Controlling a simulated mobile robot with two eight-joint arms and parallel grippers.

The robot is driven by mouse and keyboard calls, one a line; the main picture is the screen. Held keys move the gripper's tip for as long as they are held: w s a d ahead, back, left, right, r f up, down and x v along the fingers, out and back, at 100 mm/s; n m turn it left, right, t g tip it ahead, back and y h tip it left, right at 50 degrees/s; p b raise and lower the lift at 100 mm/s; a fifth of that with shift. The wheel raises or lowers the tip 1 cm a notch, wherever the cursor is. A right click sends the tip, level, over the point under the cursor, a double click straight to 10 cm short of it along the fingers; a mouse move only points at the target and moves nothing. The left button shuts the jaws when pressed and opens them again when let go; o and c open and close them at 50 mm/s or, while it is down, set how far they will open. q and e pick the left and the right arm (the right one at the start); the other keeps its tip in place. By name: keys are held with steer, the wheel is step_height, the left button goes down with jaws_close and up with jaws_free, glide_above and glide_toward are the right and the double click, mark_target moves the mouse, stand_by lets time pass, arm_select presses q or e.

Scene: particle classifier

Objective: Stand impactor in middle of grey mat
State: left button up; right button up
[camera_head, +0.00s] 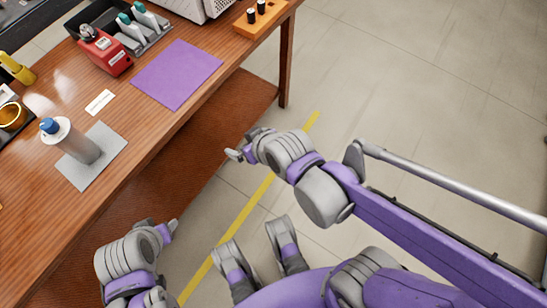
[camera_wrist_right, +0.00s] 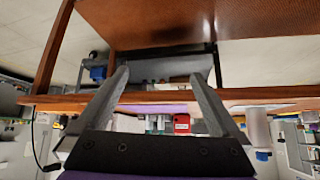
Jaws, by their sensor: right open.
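The impactor (camera_head: 72,141) is a grey and white cylinder with a blue cap. It stands upright on the grey mat (camera_head: 85,181) on the wooden table, its base near the mat's middle. A white cylinder with blue at one end, seemingly the impactor (camera_wrist_right: 257,130), shows upside down at the right of the right wrist view. My right gripper (camera_head: 237,148) is open and empty, out past the table's front edge and well away from the impactor; its spread fingers also show in the right wrist view (camera_wrist_right: 161,95). My left gripper (camera_head: 168,231) is at the lower left, its opening unclear.
A purple mat (camera_head: 177,74) and a white label (camera_head: 100,102) lie farther back on the table (camera_head: 135,130). A red device (camera_head: 106,52), a grey rack and an orange holder (camera_head: 262,17) stand along the back.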

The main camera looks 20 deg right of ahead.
steer(key=s+d+f+m+g+h, duration=0.2)
steer(key=s+d+f+g, duration=0.1)
steer(key=s+d, duration=0.6)
steer(key=shift+s+f+m+h, duration=0.3)
steer(key=shift+s+m, duration=0.1)
steer(key=shift+s, duration=0.55)
stand_by(1.9)
